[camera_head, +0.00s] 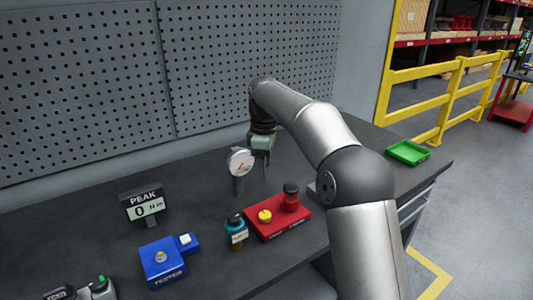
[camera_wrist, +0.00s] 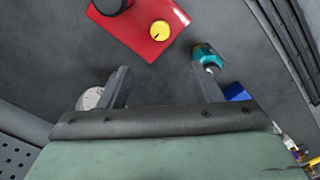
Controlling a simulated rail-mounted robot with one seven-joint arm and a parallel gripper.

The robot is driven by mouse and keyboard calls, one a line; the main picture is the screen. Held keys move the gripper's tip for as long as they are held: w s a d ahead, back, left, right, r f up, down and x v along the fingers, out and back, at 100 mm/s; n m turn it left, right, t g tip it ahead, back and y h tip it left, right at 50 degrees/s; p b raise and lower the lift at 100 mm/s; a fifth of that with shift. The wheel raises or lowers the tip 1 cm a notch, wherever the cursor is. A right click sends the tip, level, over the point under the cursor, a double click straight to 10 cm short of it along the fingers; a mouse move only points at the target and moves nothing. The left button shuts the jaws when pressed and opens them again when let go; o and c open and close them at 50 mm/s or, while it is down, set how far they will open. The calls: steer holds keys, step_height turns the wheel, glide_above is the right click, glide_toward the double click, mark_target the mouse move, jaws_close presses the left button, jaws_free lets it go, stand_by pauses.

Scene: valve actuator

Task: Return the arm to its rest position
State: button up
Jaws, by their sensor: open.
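My gripper (camera_head: 253,178) hangs over the middle of the dark workbench (camera_head: 210,190) in the head view, fingers pointing down. In the wrist view my gripper (camera_wrist: 161,72) shows two fingers spread apart, with only bare bench between them. A round white dial gauge (camera_head: 241,161) is beside the fingers and partly hidden behind the left finger in the wrist view (camera_wrist: 92,98).
A blue tester box (camera_head: 161,264) and a PEAK display (camera_head: 143,203) reading 0 stand on the left. A green tray (camera_head: 408,152) lies at the bench's right end. A perforated wall panel (camera_head: 240,60) rises behind.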

steer(key=s+d+f+m, duration=0.3)
steer(key=s+d+m, duration=0.2)
steer(key=s, duration=0.7)
steer(key=s+d+f+m, duration=0.3)
steer(key=s+d+m, duration=0.2)
steer(key=s, duration=0.8)
steer(key=s+d+f+m, duration=0.4)
steer(key=s+d+m, duration=0.2)
steer(key=s, duration=0.6)
steer(key=shift+s+d+t, duration=0.3)
steer(key=shift+d, duration=0.65)
